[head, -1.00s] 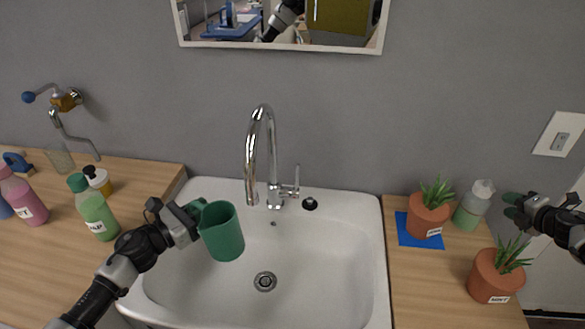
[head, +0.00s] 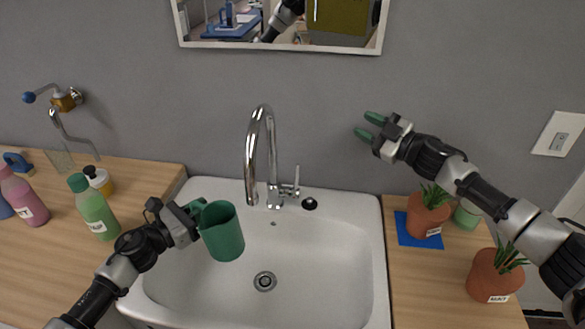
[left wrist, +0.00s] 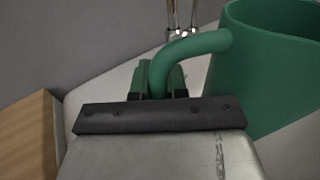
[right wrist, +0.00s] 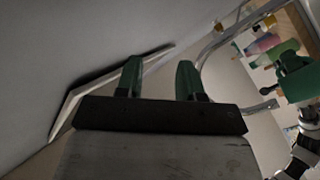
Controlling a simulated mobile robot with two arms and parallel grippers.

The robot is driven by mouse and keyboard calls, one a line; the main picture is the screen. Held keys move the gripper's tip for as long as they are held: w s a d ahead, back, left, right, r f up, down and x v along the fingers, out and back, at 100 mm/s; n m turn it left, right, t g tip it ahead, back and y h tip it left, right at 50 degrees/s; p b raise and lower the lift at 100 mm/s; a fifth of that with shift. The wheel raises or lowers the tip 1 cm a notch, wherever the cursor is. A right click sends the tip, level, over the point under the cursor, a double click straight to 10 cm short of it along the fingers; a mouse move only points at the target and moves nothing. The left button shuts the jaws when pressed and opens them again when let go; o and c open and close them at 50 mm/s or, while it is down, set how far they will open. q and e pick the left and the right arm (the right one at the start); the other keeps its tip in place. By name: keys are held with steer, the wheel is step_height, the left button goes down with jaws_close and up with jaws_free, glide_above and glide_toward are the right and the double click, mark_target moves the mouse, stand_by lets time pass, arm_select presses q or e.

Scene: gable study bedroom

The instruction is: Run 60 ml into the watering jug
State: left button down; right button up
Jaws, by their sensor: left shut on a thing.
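The green watering jug (head: 222,238) is held over the left part of the white sink, left of the chrome faucet (head: 268,150) and below its spout. My left gripper (head: 195,213) is shut on the jug's handle, which shows between the fingers in the left wrist view (left wrist: 165,75). The jug looks upright; its inside is mostly hidden. The faucet's lever (head: 295,183) stands upright at the right of its base. My right gripper (head: 366,127) is open and empty, in the air right of the faucet and above the sink's right rim. No water shows from the spout.
Bottles (head: 92,207) and a glass (head: 60,158) stand on the left counter. A second wall tap (head: 66,100) is at left. The sink basin (head: 310,250) is otherwise clear.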

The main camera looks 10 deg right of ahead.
steer(key=s+a+f+m+h, duration=0.1)
steer(key=s+a+f+m, duration=0.1)
steer(key=a+f+m, duration=0.4)
steer(key=s+a+f+m, duration=0.2)
steer(key=a+f, duration=0.2)
steer(key=f, duration=0.4)
steer(key=shift+g, duration=0.3)
steer(key=x, duration=1.1)
steer(key=shift+w+a+f, duration=0.1)
steer(key=shift+a, duration=0.05)
jaws_close()
